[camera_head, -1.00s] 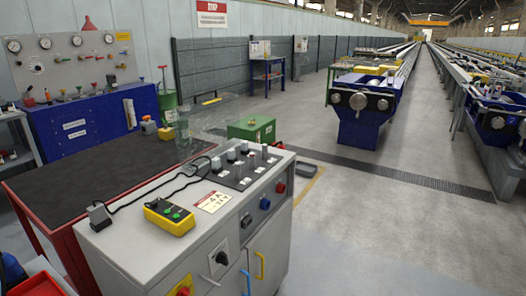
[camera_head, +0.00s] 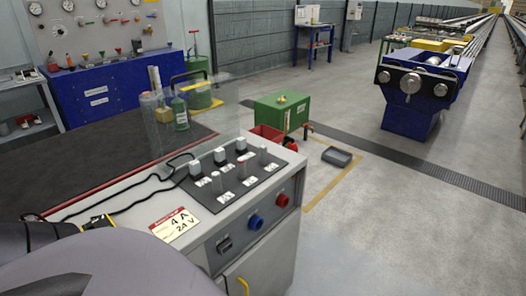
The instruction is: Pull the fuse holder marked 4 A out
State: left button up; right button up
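A black fuse panel (camera_head: 206,198) lies on the grey cabinet top. Two rows of fuse holders stand upright in it: light-capped ones (camera_head: 219,155) behind and darker grey ones (camera_head: 241,170) in front. Small white labels sit beside them, too small to read, so I cannot tell which holder is marked 4 A. A card (camera_head: 174,225) in front of the panel reads 4 A, 24 V. A grey link of my arm fills the lower left, apart from the holders in the picture. No gripper fingers show clearly.
The arm covers most of the yellow pendant (camera_head: 99,220). A black cable (camera_head: 110,195) runs along the cabinet top. Blue (camera_head: 256,222) and red (camera_head: 282,200) knobs stick out of the front. Clear bottles and a green can (camera_head: 180,113) stand behind.

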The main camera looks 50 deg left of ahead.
aim_at(241, 161)
jog(key=i, duration=2.7)
jog(key=u, duration=2.95)
